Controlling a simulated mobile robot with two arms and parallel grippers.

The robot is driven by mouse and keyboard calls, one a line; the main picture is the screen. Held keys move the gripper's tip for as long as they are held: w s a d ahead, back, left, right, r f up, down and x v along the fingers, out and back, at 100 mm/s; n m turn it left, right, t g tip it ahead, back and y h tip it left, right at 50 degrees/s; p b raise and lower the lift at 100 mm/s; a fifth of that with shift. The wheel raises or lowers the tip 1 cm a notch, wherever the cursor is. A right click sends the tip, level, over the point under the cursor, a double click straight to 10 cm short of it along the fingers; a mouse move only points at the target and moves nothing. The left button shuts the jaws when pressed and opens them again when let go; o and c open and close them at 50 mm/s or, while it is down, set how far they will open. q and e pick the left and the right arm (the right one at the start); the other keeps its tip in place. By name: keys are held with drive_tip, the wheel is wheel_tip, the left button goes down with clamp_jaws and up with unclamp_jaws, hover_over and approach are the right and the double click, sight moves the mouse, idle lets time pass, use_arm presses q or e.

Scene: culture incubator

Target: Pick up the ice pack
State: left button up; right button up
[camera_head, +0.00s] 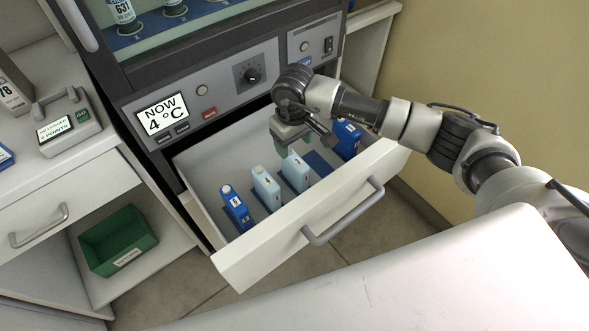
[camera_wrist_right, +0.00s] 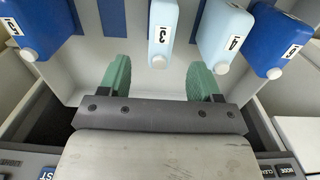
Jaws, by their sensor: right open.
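Several ice packs stand upright in the open drawer. In the head view they are a dark blue pack (camera_head: 236,208) at the left, a light blue pack (camera_head: 266,187), another light blue pack (camera_head: 297,173), and a dark blue pack (camera_head: 348,138) at the right, partly behind my right arm. My right gripper (camera_head: 295,142) hangs over the back of the drawer, open and empty. In the right wrist view its green fingers (camera_wrist_right: 160,78) are apart, with one light blue pack (camera_wrist_right: 162,35) ahead between their lines. Another light blue pack (camera_wrist_right: 227,35) stands beyond the right finger. My left gripper is out of view.
The white drawer (camera_head: 300,225) has a grey front handle (camera_head: 345,212) and an empty blue slot right of the light packs. The incubator panel (camera_head: 205,90) rises close behind my gripper. A green bin (camera_head: 118,240) sits on a lower shelf at the left.

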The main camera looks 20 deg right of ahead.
sight(295, 159)
drive_tip(key=f, duration=0.6)
drive_tip(key=shift+s+f, duration=0.25)
drive_tip(key=shift+f, duration=0.1)
drive_tip(key=c, duration=1.2)
